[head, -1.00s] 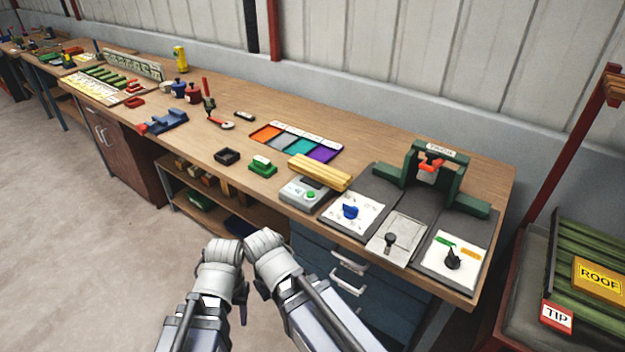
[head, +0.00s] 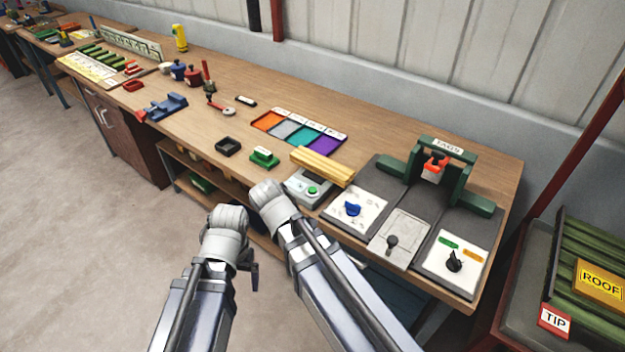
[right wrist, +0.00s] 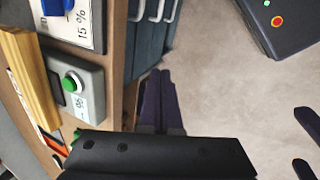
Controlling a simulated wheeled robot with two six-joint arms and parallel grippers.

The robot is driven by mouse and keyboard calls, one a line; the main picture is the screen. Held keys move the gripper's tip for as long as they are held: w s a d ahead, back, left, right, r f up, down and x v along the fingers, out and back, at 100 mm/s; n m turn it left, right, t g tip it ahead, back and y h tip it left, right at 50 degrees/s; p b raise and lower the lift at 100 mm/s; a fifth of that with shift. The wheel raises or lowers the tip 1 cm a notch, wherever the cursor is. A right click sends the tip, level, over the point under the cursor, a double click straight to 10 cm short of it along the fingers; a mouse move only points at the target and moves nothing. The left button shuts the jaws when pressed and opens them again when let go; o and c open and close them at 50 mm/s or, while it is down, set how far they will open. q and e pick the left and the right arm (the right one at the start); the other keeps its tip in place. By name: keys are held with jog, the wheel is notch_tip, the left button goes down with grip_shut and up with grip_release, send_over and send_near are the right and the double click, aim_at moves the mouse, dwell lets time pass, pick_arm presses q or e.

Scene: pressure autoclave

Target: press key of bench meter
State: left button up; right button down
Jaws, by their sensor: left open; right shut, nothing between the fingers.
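The bench meter is a light grey box (head: 304,190) with a round green key and a small display, near the front edge of the bench. In the right wrist view, the meter (right wrist: 92,107) is at left, with its green key (right wrist: 70,84) facing up. My right gripper (right wrist: 160,72) is shut and empty, apart from the meter and off to its side. In the head view its fingers are hidden behind my right wrist, which is just in front of the meter. My left gripper (head: 254,278) is open, lower and in front of the bench, mostly hidden by its wrist.
A yellow wooden block (head: 322,167) lies right behind the meter. A white panel with a blue knob (head: 352,209) is to its right, and a green-based block (head: 264,158) to its left. A coloured tray (head: 296,135) lies farther back. Floor in front is clear.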

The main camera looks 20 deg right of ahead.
aim_at(310, 191)
pick_arm(q)
jog(key=shift+o, duration=0.4)
notch_tip(310, 191, up, 8)
jog(key=p, duration=0.6)
jog(key=shift+f, duration=0.15)
pick_arm(e)
jog(key=w+d+r+n+t+h, duration=0.1)
jog(key=w+d+r+n+t, duration=0.1)
jog(key=w+r, duration=0.4)
jog(key=w+d+r+n+t+h, duration=0.2)
jog(key=w+d+r+n, duration=0.3)
jog(key=w+r+n, duration=0.2)
jog(key=shift+w+d, duration=0.3)
jog(key=shift+w, duration=0.15)
pick_arm(q)
jog(key=shift+f, duration=0.1)
pick_arm(e)
jog(key=shift+f, duration=0.15)
pick_arm(q)
notch_tip(310, 191, down, 9)
jog(key=b, duration=0.9)
jog(key=shift+r, duration=0.2)
pick_arm(e)
notch_tip(310, 191, down, 9)
jog(key=shift+r, duration=0.2)
pick_arm(q)
jog(key=shift+f+b, duration=0.4)
pick_arm(e)
jog(key=shift+f, duration=0.4)
